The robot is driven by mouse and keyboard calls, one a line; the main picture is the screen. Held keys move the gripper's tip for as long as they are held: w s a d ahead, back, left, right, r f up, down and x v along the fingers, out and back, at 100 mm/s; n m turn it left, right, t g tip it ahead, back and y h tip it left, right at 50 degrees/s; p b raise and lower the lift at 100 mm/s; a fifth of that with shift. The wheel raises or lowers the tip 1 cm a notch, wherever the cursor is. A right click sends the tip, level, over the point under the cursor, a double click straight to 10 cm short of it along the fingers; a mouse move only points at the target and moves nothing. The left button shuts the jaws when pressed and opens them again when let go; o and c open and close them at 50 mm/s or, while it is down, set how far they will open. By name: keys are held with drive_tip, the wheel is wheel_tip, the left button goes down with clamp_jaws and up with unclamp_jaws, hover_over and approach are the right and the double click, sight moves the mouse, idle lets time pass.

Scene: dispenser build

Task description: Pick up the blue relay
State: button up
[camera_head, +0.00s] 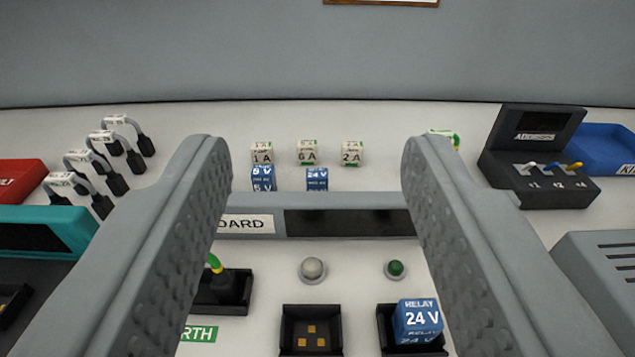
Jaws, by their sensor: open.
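Several blue blocks are in view. A blue relay (417,319) marked "RELAY 24 V" sits in a black socket at the lower right, beside my right finger. A blue block marked "24 V" (316,179) stands farther back, near the middle. Another blue block (263,179), marked "5 V", stands to its left, close to my left fingertip in the picture. My gripper (318,150) is open, with its two ribbed grey fingers wide apart and nothing between them gripped. The fingers hide parts of the bench on both sides.
White blocks marked 1 A (262,153), 6 A (307,152) and 2 A (352,153) stand behind the blue ones. An empty-looking socket (312,346) is at front centre. Cables (100,150) lie left; an address switch box (540,160) and blue tray (600,148) are right.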

drive_tip(key=shift+o, duration=0.5)
drive_tip(key=g, duration=1.7)
hover_over(317, 173)
drive_tip(key=w, duration=0.1)
wheel_tip(317, 173, down, 3)
drive_tip(key=f, duration=1.1)
drive_tip(key=shift+w+d+f, duration=0.1)
drive_tip(key=shift+d+f, duration=0.1)
drive_tip(key=shift+f, duration=0.15)
drive_tip(key=f, duration=0.2)
drive_tip(key=s+f, duration=0.1)
drive_tip(key=f, duration=0.1)
drive_tip(key=shift+s+a+f, duration=0.1)
drive_tip(key=shift+a+f, duration=0.1)
drive_tip(key=shift+f, duration=0.4)
drive_tip(key=c, duration=1)
